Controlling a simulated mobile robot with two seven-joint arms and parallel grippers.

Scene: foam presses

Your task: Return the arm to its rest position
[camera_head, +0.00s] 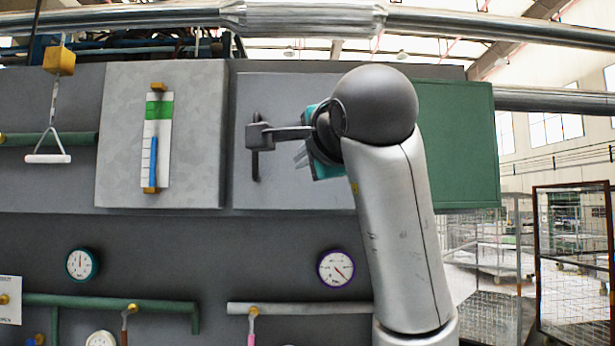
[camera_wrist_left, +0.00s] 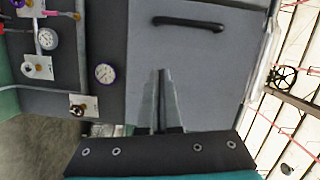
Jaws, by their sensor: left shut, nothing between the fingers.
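My left arm rises on the right of the head view and ends in a dark round joint. My left gripper (camera_head: 299,155), with a teal body, is partly hidden behind that joint, in front of a grey panel door (camera_head: 285,95). In the left wrist view the two fingers of this gripper (camera_wrist_left: 161,78) are together, with nothing between them. A black bar handle (camera_wrist_left: 188,22) on the door lies beyond the fingertips, apart from them; it also shows in the head view (camera_head: 255,168). My right gripper is not in view.
A gauge strip (camera_head: 158,140) is on the panel to the left. A white triangular pull handle (camera_head: 47,158) hangs at far left. Dials (camera_head: 336,268) and pipes (camera_head: 290,309) line the lower panel. Wire cages (camera_head: 575,260) stand at the right.

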